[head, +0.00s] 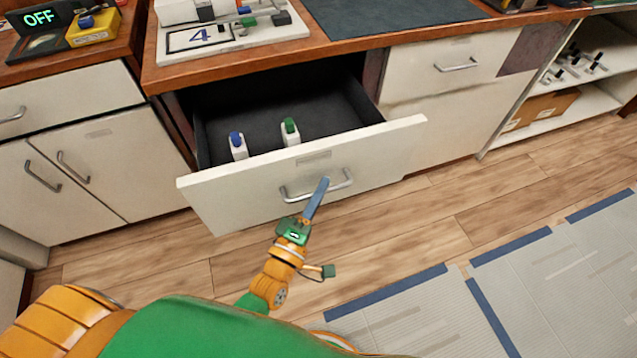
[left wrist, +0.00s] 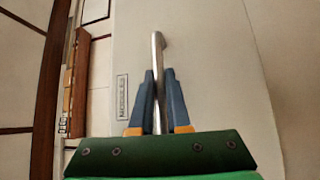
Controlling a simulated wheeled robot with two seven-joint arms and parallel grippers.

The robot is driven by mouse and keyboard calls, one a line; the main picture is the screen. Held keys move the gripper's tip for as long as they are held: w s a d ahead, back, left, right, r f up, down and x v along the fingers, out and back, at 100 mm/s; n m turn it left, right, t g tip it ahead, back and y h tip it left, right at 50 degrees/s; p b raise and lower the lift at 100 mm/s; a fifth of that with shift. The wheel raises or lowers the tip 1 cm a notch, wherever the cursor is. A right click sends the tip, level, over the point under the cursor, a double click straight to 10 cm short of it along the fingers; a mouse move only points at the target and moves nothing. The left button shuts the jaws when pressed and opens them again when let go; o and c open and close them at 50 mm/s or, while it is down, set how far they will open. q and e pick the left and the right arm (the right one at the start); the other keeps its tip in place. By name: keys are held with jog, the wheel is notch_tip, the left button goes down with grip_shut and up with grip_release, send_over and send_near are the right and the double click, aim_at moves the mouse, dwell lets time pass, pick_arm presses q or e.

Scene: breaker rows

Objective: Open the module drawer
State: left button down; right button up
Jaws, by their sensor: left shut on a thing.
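The module drawer (head: 370,155) is pulled well out of the counter in the head view. Inside its dark tray stand a white module with a blue top (head: 238,146) and a white module with a green top (head: 290,132). My left gripper (head: 319,190) is at the metal bar handle (head: 345,181) on the drawer front. In the left wrist view, the two blue fingers (left wrist: 160,100) are on either side of the handle (left wrist: 157,50), shut on it. The drawer label (left wrist: 122,97) shows beside the fingers. My right gripper is not in view.
The wooden countertop (head: 350,47) above holds a white board marked 4 (head: 205,38) and a dark mat (head: 390,14). A device reading OFF (head: 40,18) stands at the upper left. Closed cabinets flank the drawer. An open shelf (head: 590,105) is at right.

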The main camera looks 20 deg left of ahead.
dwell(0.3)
pick_arm(q)
jog(key=c, duration=0.9)
grip_release()
jog(key=v, duration=0.7)
jog(key=shift+s, duration=0.1)
